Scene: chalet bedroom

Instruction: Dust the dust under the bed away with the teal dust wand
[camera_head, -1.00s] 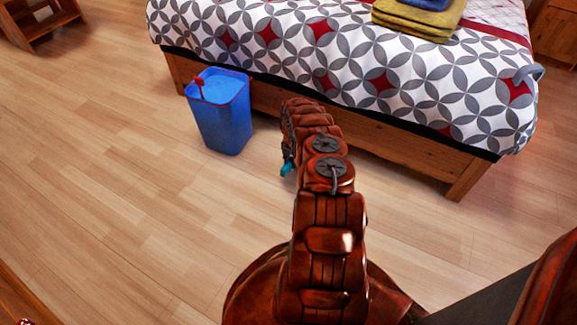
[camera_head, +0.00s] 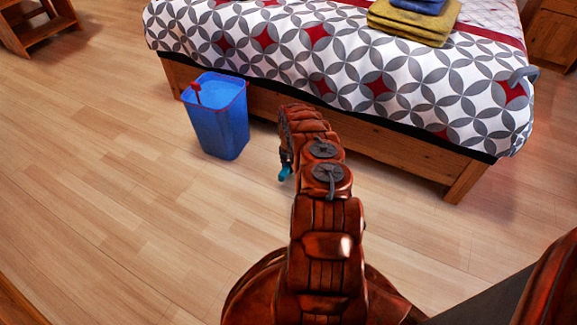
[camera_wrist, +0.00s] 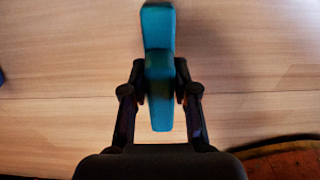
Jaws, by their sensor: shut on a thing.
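The teal dust wand (camera_wrist: 158,40) is between the fingers of my gripper (camera_wrist: 160,88) in the wrist view. My gripper is shut on it, and the wand runs up and down the picture above the wooden floor. In the head view only a small teal end of the wand (camera_head: 285,172) shows beside my arm, and my gripper is mostly hidden behind the arm. The bed (camera_head: 410,155) stands beyond my arm, with a wooden frame and a patterned cover. The space under it is dark and mostly hidden, and I see no dust.
A blue bin (camera_head: 218,125) with a red-edged rim stands on the floor in front of the bed, left of my arm. Folded yellow towels (camera_head: 412,25) lie on the bed. A wooden stand (camera_head: 35,28) is at the far left. The floor at the left is clear.

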